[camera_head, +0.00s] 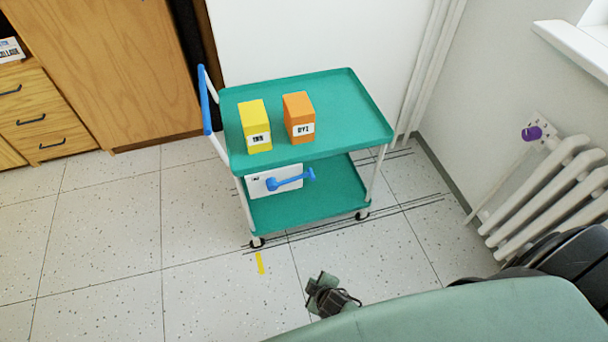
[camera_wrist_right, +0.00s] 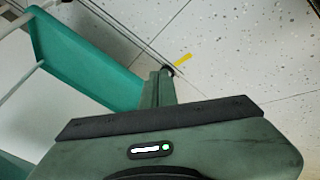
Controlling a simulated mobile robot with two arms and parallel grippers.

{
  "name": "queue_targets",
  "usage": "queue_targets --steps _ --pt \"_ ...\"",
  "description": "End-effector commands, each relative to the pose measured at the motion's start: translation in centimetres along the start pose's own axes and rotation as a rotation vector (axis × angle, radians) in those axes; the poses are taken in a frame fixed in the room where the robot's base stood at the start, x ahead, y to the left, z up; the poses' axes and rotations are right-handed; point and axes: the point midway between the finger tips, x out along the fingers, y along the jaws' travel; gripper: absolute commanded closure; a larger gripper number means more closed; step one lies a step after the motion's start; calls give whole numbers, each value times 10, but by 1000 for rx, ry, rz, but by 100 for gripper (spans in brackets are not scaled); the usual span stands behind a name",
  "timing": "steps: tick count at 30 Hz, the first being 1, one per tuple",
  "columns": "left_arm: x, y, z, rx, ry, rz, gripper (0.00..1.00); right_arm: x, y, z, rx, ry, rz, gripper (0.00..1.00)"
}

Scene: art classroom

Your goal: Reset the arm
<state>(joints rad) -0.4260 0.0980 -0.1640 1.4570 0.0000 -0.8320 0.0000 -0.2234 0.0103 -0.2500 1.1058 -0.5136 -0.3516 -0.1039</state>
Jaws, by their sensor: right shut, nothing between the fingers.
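My right gripper (camera_head: 326,292) shows at the bottom middle of the head view, in front of the green cart and over the floor. In the right wrist view its shut fingers (camera_wrist_right: 165,82) point away from the camera with nothing between them. It is apart from the cart. My left gripper is in neither view.
The green cart (camera_head: 330,104) carries a yellow box (camera_head: 256,121) and an orange box (camera_head: 298,112). Its lower shelf (camera_head: 316,211) holds a white box with a blue item. A radiator (camera_head: 545,195) stands right; wooden drawers (camera_head: 38,115) stand left. Floor at left is clear.

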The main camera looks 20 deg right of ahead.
Motion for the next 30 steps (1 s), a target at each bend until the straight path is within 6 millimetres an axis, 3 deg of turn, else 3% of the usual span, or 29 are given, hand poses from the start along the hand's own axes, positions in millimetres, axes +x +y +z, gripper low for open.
queue_targets --steps 5,8,11,18,21,25,30 --pt "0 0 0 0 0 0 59 0 0 0 0 0 0 100" --pt "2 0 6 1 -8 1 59 -4 -5 10 18 -17 -17 100" --pt "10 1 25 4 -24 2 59 -14 -23 40 80 -69 -68 100" --pt "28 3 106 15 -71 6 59 -67 -84 156 347 -282 -202 100" --pt "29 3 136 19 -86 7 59 -91 -102 195 444 -360 -226 100" --pt "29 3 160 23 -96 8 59 -110 -116 225 523 -423 -236 100" --pt "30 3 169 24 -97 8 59 -115 -121 235 551 -444 -238 100"
